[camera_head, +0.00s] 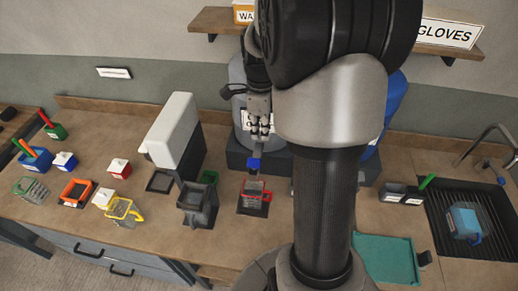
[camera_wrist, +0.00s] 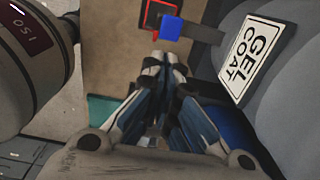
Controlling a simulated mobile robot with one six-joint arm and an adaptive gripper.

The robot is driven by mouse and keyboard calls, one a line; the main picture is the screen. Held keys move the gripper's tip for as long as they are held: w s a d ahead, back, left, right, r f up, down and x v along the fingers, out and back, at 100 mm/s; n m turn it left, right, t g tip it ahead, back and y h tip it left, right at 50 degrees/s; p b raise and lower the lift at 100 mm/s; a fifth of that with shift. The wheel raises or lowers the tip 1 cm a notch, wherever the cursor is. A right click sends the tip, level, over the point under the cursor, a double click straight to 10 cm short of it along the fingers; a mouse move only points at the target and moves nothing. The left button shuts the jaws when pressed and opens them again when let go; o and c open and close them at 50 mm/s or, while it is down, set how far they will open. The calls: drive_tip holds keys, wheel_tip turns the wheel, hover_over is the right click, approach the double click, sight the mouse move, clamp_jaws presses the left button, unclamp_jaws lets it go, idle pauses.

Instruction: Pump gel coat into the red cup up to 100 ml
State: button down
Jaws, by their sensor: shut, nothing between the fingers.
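The red cup (camera_head: 251,196) is a clear cup with red edging and stands on a dark square pad in front of the grey gel coat drum (camera_head: 239,75). A dark bar ending in a blue piece (camera_head: 253,163) juts from the drum above the cup. The wrist view shows the blue piece (camera_wrist: 172,28), part of the red cup (camera_wrist: 153,14) behind it and the GEL COAT label (camera_wrist: 257,60). My gripper (camera_head: 262,134) is shut and empty, in front of the drum and above the blue piece. Its fingertips (camera_wrist: 163,61) are apart from the blue piece. The cup's fill level is unclear.
A white-and-dark machine (camera_head: 172,130) stands left of the cup, with a grey container (camera_head: 198,203) at its front. A yellow cup (camera_head: 123,211) and several small containers are farther left. A teal tray (camera_head: 386,259) and sink (camera_head: 470,210) are right. My arm hides the middle.

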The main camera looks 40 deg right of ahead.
wheel_tip(320, 180, down, 14)
drive_tip(key=shift+r+b, duration=0.2)
drive_tip(key=shift+b, duration=0.3)
drive_tip(key=shift+f, duration=0.1)
wheel_tip(320, 180, down, 3)
drive_tip(key=shift+f+b, duration=0.2)
drive_tip(key=shift+b, duration=1.05)
drive_tip(key=shift+s, duration=0.1)
idle(1.6)
wheel_tip(320, 180, up, 14)
drive_tip(key=p, duration=0.4)
hover_over(260, 162)
drive_tip(key=s+a, duration=0.1)
drive_tip(key=s, duration=0.1)
drive_tip(key=shift+w+a, duration=0.1)
drive_tip(key=shift+w, duration=0.05)
